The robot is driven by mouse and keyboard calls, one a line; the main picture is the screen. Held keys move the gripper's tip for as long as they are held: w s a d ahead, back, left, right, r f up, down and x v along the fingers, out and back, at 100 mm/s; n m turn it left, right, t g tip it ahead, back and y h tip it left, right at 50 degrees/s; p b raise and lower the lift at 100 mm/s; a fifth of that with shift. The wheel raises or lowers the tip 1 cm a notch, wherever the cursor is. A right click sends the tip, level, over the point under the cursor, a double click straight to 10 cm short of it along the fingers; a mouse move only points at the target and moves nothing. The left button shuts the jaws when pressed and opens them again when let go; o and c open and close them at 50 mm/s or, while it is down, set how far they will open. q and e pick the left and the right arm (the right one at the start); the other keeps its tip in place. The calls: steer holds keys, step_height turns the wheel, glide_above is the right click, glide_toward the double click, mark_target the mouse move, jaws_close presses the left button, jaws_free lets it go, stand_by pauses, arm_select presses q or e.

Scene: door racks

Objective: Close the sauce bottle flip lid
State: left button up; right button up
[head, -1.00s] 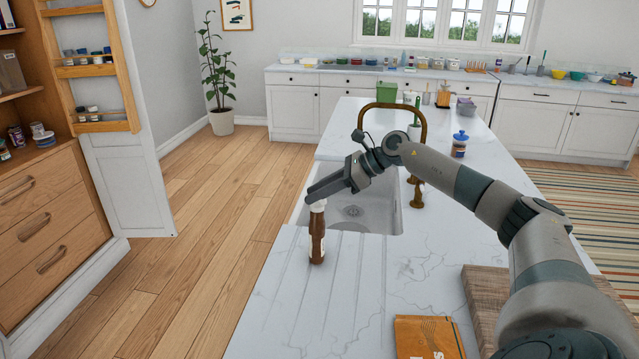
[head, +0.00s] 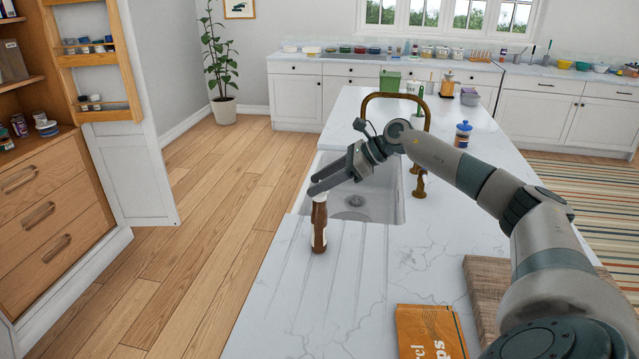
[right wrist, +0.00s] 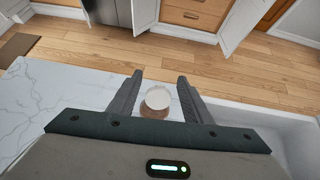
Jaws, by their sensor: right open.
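The sauce bottle (head: 319,228) is brown with a white top and stands upright on the ribbed drainer of the white counter, in front of the sink. My right gripper (head: 311,187) is open just above the bottle's top. In the right wrist view the bottle's round white top (right wrist: 158,98) shows between the two spread fingers (right wrist: 160,78), with a gap to each. I cannot tell whether the fingers touch it in height. The flip lid's position cannot be made out. My left gripper is not in view.
The sink (head: 375,201) with a brown tap (head: 421,182) lies behind the bottle. A wooden board (head: 482,290) and an orange packet (head: 430,332) lie at the front right. A blue-lidded jar (head: 462,135) stands farther back. The counter's left edge is near the bottle.

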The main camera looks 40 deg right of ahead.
steer(key=shift+s+d+r+b, duration=0.3)
steer(key=shift+s+d+b, duration=0.1)
steer(key=b+v, duration=0.5)
steer(key=v, duration=1)
steer(key=shift+s+d+r+b, duration=0.2)
steer(key=shift+d+b, duration=0.1)
steer(key=shift+b, duration=0.1)
